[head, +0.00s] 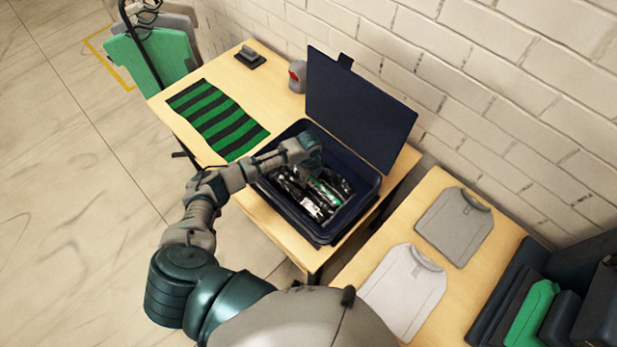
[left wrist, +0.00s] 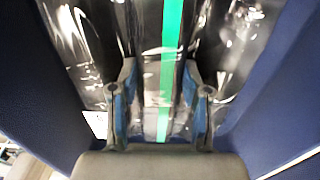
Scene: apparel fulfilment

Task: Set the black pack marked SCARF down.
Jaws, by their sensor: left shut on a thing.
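My left gripper (head: 312,166) reaches down into the dark blue bin (head: 288,222), and its wrist hides most of the fingers in the head view. In the left wrist view my left gripper (left wrist: 160,92) is shut on a glossy black pack with a green stripe (left wrist: 167,45). The pack lies between the two fingers, among other shiny dark packs (left wrist: 80,40) on either side. No SCARF marking can be read. I cannot tell whether the held pack touches the bin's floor. My right gripper is not in view.
The bin's lid (head: 358,112) stands open at the back. A green-and-black striped cloth (head: 217,118) lies on the wooden table (head: 182,135) left of the bin. Two folded shirts, grey (head: 455,225) and white (head: 403,290), lie on the right table. A brick wall runs behind.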

